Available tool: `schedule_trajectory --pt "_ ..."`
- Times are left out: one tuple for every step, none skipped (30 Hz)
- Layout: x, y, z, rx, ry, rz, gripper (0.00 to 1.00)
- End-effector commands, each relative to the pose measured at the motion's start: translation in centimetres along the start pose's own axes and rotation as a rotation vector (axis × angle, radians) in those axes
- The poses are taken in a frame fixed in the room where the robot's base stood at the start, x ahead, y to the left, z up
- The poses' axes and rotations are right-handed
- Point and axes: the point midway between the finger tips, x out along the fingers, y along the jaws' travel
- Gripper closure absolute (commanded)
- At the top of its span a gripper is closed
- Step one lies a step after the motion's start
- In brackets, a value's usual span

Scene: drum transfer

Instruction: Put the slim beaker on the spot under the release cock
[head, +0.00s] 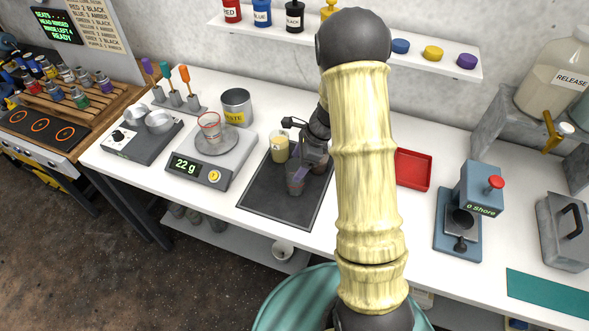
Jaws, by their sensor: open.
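A black mat (258,200) in the middle of the bench holds a cup of cream liquid (279,149) and a clear grey cup (295,183) in front of it. I cannot tell for sure which one is the slim beaker. My gripper (303,166) is open just above and behind the grey cup, partly overlapping it; contact is unclear. The RELEASE jug (548,82) stands on a grey raised stand at the right. Its yellow release cock (557,137) sticks out at the front. The spot under the cock is not clearly visible.
A scale (210,157) reading 22 g bears a red-marked beaker (210,127). A WASTE can (237,106) stands behind it. A red tray (413,169), a Shore tester (478,195) and a grey box (563,232) stand right of my arm. My arm hides the bench's middle.

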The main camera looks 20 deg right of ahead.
Motion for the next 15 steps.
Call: schedule_trajectory --pt "-1.0 -0.1 -0.1 -0.002 0.001 -0.006 0.26" --pt "-1.6 -0.1 0.0 -0.002 0.001 -0.005 0.26" --pt "-2.4 -0.1 0.0 -0.003 0.000 -0.006 0.26" --pt "-3.0 -0.1 0.0 -0.002 0.001 -0.005 0.26" --pt "-3.6 -0.1 -0.1 -0.002 0.001 -0.006 0.26" --pt "-4.4 -0.1 -0.1 -0.003 0.001 -0.006 0.26" --pt "-5.0 -0.1 0.0 -0.002 0.001 -0.006 0.26" --pt "-5.5 -0.1 0.0 -0.002 0.000 -0.005 0.26" --pt "-6.2 -0.1 -0.1 -0.002 0.002 -0.005 0.26" --pt "-6.6 -0.1 0.0 -0.001 0.000 -0.005 0.26" --pt "-7.0 -0.1 0.0 -0.001 0.001 -0.004 0.26" --pt "-7.4 -0.1 0.0 -0.002 0.001 -0.003 0.26" --pt "-7.6 0.0 0.0 -0.002 0.001 -0.002 0.26" --pt "-7.8 0.0 0.0 -0.001 0.001 -0.002 0.26" --pt "-8.0 0.0 0.0 -0.001 0.001 -0.001 0.26"
